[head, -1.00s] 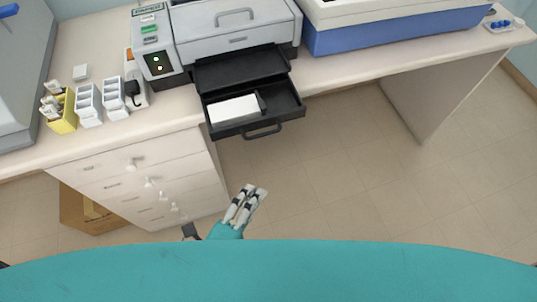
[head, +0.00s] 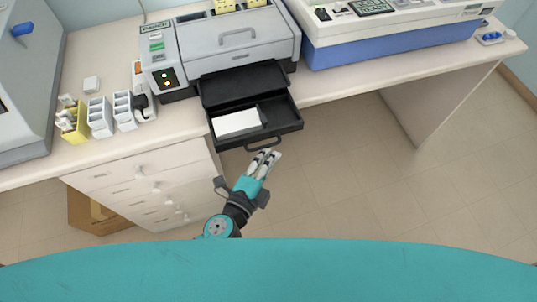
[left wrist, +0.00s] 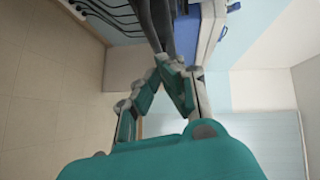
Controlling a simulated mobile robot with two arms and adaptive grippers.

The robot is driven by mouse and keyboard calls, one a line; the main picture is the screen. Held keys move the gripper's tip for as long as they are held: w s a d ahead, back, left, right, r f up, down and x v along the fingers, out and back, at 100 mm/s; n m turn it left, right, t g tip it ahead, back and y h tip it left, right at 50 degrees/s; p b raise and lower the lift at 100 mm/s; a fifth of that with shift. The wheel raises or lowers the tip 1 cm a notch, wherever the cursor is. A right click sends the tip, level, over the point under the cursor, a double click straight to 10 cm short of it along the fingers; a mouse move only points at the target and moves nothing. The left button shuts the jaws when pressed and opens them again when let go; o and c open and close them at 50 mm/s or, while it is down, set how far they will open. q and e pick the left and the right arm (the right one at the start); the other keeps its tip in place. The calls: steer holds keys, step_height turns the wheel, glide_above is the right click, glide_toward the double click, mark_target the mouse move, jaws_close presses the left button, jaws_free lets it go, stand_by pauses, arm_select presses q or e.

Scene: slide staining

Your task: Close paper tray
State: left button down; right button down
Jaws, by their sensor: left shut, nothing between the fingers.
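The black paper tray (head: 285,121) is pulled out from the front of the grey printer-like machine (head: 232,42) and overhangs the desk's front edge. A stack of white paper (head: 237,122) lies in it. The tray has a loop handle (head: 262,144) at its front. My left gripper (head: 268,155) is shut and empty, with its fingertips just in front of the handle; I cannot tell whether they touch it. In the left wrist view the gripper (left wrist: 168,62) has its fingertips together near dark shapes. My right gripper is not in view.
The desk (head: 345,87) carries a blue and white machine (head: 385,40) at right, and small white boxes (head: 100,118) and a yellow holder (head: 72,124) at left. A drawer unit (head: 150,185) stands below, left of my gripper. Open floor lies to the right.

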mark_target(254, 127)
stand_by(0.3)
arm_select(q)
steer(key=w+a, duration=0.1)
steer(key=w, duration=0.2)
steer(key=w+a+p, duration=0.1)
steer(key=w, duration=0.3)
steer(key=w+a, duration=0.1)
steer(key=w, duration=0.2)
steer(key=shift+w+a, duration=0.25)
